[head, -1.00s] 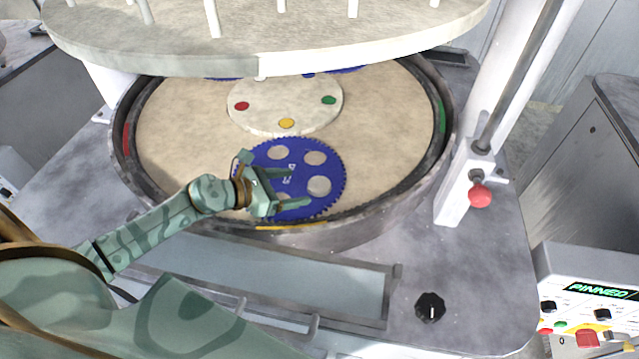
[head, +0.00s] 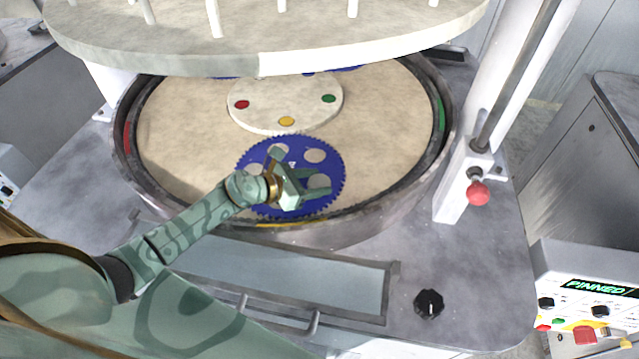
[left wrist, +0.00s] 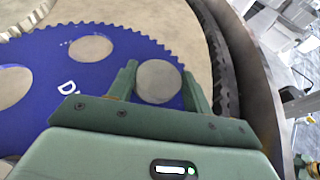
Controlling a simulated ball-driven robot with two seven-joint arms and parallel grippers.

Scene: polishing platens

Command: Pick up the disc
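The blue toothed wheel (head: 256,152) lies flat on the beige platen (head: 185,130), at the side near me. It has several round holes showing grey-beige circles. One circle (left wrist: 158,82) sits between the two fingers of my left gripper (left wrist: 159,72) in the left wrist view. I cannot tell whether it is a loose disc in the hole or the platen beneath. In the head view my left gripper (head: 322,181) is open over the wheel's right part, fingers pointing right. Whether the fingertips touch anything is unclear. My right gripper is not in view.
A dark ring wall (head: 440,150) surrounds the platen. A large upper plate (head: 160,45) with several white pegs hangs above the far side. A round white hub (head: 270,110) with coloured dots is at the middle. A panel (head: 600,288) at right reads "PINNED".

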